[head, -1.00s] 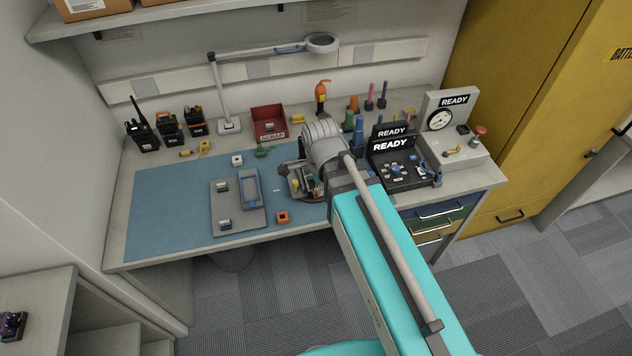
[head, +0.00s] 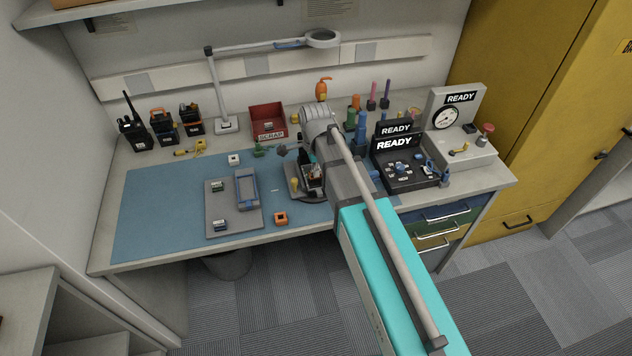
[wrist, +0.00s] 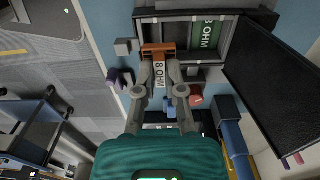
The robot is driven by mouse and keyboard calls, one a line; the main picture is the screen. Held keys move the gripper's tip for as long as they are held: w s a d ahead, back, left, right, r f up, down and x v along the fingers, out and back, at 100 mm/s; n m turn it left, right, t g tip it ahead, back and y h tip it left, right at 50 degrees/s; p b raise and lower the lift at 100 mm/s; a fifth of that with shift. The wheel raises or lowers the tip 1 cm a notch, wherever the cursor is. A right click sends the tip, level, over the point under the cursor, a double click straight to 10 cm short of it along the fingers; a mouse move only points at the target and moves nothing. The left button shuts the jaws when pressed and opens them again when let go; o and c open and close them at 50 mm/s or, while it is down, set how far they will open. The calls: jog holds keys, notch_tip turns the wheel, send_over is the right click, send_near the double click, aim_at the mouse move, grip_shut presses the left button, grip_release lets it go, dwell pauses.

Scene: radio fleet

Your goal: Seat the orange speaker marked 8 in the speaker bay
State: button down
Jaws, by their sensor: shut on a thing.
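My gripper (wrist: 162,88) is shut on the orange speaker (wrist: 158,48), which carries a white label reading 8 OHM, in the wrist view. The speaker is at the lower left edge of a dark open case (wrist: 178,16). I cannot tell whether it touches the case. A green piece (wrist: 206,33), also lettered 8 OHM, shows inside the case. In the head view an open radio unit (head: 311,182) stands on a round holder, and my arm's end hides part of it. The gripper's fingers and the held speaker cannot be made out clearly there.
A dark flat panel (wrist: 278,80) stands right of the case in the wrist view. On the blue mat (head: 160,210) lie a grey tray (head: 213,194) and an orange square part (head: 281,218). A red scrap bin (head: 268,118) and test boxes (head: 405,168) stand behind.

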aim_at(315, 183)
jog(key=shift+w+a+f+b, duration=0.1)
jog(key=shift+w+f+b, duration=0.3)
jog(key=shift+w+f, duration=0.3)
jog(key=shift+s, duration=0.1)
jog(key=shift+w+f+b, duration=0.35)
jog(key=shift+f+b, duration=1.65)
jog(key=shift+f, duration=0.05)
jog(key=shift+f, duration=0.15)
jog(key=c, duration=0.7)
grip_release()
jog(key=shift+c, duration=0.2)
notch_tip(315, 183, up, 12)
jog(key=p, duration=1.2)
jog(key=shift+r, duration=0.2)
